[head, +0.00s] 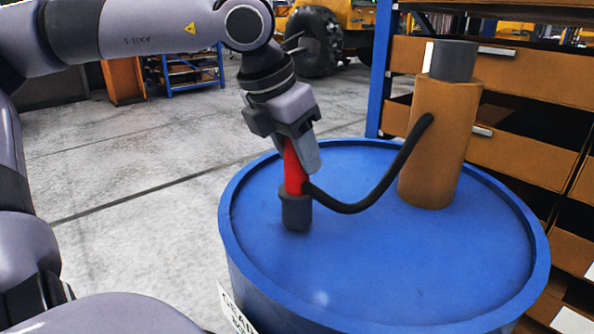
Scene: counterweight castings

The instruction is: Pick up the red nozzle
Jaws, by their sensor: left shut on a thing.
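The red nozzle (294,169) stands about upright, leaning slightly, over the left part of the blue drum top (370,262). Its lower end is in a dark grey holder or collar (296,212); I cannot tell which. A black hose (376,196) runs from the nozzle to an orange-brown cylinder (432,145) with a grey cap. My left gripper (296,148) comes from above and is shut on the upper part of the nozzle, hiding its top. My right gripper is not in view.
The drum's raised rim (233,240) surrounds its top, and the front of the top is clear. A shelf with orange drawers (525,156) and a blue post (381,70) stands close behind at right. Open concrete floor (130,160) lies to the left.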

